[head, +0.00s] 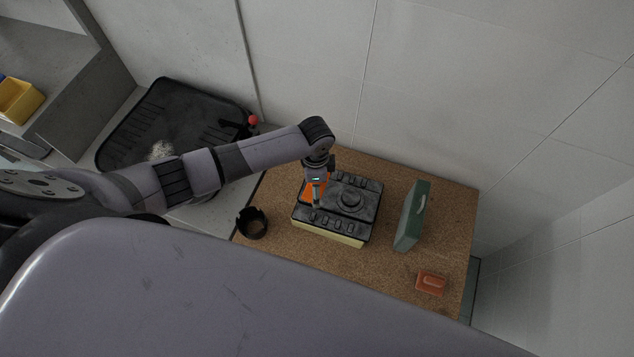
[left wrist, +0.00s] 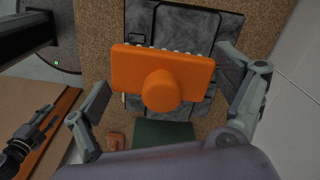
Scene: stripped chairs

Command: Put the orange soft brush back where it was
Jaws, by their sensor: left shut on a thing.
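The orange soft brush (left wrist: 163,75) shows in the left wrist view as a wide orange block with a rounded knob. I cannot tell whether the brush touches the case. My right gripper is not in view.
The case stands on a cork-topped table (head: 385,277). A black cup (head: 252,223) stands left of the case, a green box (head: 412,215) right of it, and a small red-orange block (head: 431,283) lies at the front right. A wall is behind. A black tray (head: 185,112) lies farther left.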

